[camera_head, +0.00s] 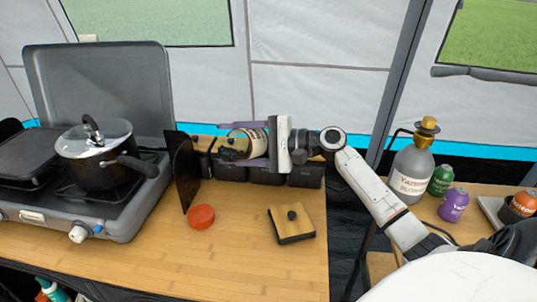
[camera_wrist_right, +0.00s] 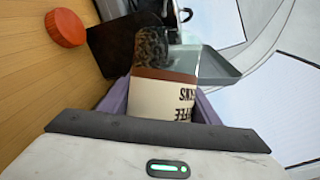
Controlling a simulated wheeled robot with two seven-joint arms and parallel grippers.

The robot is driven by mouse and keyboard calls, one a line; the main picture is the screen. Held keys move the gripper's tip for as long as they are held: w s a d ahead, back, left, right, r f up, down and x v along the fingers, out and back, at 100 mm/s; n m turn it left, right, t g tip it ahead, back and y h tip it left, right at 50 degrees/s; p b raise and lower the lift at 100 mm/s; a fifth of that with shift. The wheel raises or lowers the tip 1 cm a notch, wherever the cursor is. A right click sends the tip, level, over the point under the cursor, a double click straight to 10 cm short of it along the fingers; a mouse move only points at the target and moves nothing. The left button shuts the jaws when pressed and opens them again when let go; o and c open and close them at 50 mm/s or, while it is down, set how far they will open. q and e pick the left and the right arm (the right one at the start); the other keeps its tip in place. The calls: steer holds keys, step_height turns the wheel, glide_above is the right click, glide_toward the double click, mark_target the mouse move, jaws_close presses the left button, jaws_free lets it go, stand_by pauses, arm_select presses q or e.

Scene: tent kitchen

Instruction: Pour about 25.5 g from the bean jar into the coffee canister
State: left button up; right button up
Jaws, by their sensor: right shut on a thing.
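My right gripper (camera_head: 243,145) is shut on the bean jar (camera_wrist_right: 165,90), a clear jar with a cream and brown coffee-beans label. The jar is tipped well over, with its mouth end toward the left in the head view. Dark beans show inside it in the right wrist view. It is held over the row of black canisters (camera_head: 265,174) along the back of the table; which one is the coffee canister I cannot tell. A square wooden lid (camera_head: 290,222) with a black knob lies on the table. My left gripper is not in view.
A red round lid (camera_head: 201,216) lies on the table and also shows in the wrist view (camera_wrist_right: 66,27). A black upright panel (camera_head: 184,170) stands between the canisters and the stove with a pot (camera_head: 94,155). The front of the table is clear.

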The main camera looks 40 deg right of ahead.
mark_target(236, 131)
steer(key=shift+w+d+r+m+t+y+p, duration=0.1)
steer(key=shift+d+r+m+t+y+p, duration=0.15)
steer(key=shift+d+r+m+p, duration=0.35)
steer(key=shift+w+d+r+m+t+y+p, duration=0.1)
steer(key=shift+d+r+m+t+y+p, duration=0.15)
steer(key=shift+r+m, duration=0.5)
stand_by(3.0)
steer(key=shift+d+r+m+t, duration=0.4)
steer(key=shift+d+r+m, duration=0.25)
steer(key=shift+m, duration=0.1)
stand_by(2.2)
